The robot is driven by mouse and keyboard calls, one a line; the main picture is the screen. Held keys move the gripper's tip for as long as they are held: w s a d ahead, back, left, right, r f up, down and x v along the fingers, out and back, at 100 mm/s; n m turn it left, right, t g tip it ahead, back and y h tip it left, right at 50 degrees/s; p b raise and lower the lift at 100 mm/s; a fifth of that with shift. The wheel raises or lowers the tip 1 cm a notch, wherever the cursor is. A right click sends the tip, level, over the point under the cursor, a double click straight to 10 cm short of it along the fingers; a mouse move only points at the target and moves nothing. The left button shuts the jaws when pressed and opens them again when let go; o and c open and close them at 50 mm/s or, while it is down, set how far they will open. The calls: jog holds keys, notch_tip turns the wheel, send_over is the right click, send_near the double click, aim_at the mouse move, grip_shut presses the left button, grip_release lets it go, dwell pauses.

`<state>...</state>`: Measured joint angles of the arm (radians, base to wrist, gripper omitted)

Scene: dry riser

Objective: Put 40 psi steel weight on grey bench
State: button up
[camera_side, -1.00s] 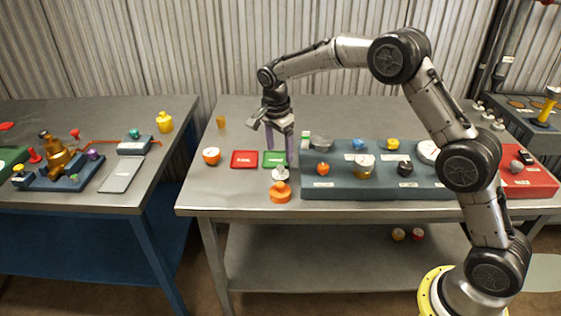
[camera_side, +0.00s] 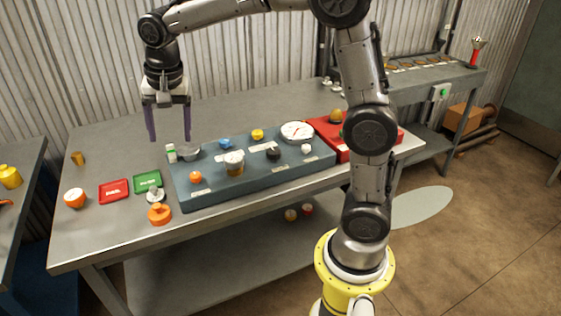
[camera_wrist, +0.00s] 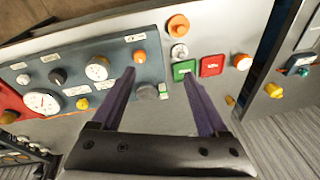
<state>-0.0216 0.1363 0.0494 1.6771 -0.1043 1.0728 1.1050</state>
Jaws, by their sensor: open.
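The grey bench (camera_side: 115,150) has a bare metal top around a blue panel. A silver knobbed weight (camera_side: 153,195) stands on it beside the green tray; it also shows in the wrist view (camera_wrist: 179,53). A dark grey rounded piece (camera_side: 188,152) sits at the panel's back left corner and shows in the wrist view (camera_wrist: 147,91). Markings are too small to read, so I cannot tell which is the 40 psi steel weight. My gripper (camera_side: 169,138) is open and empty, above the bench near that corner; its purple fingers are spread in the wrist view (camera_wrist: 159,76).
The blue panel (camera_side: 218,187) carries knobs and a large white gauge (camera_side: 297,132). A red box (camera_side: 328,127) is at right.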

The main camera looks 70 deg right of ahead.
jog(key=s+a+f+n+t+y, duration=0.1)
jog(key=s+n+t, duration=0.2)
jog(key=s+n, duration=0.9)
jog(key=s, duration=1.3)
jog(key=shift+s+f, duration=0.3)
jog(key=shift+f, duration=0.05)
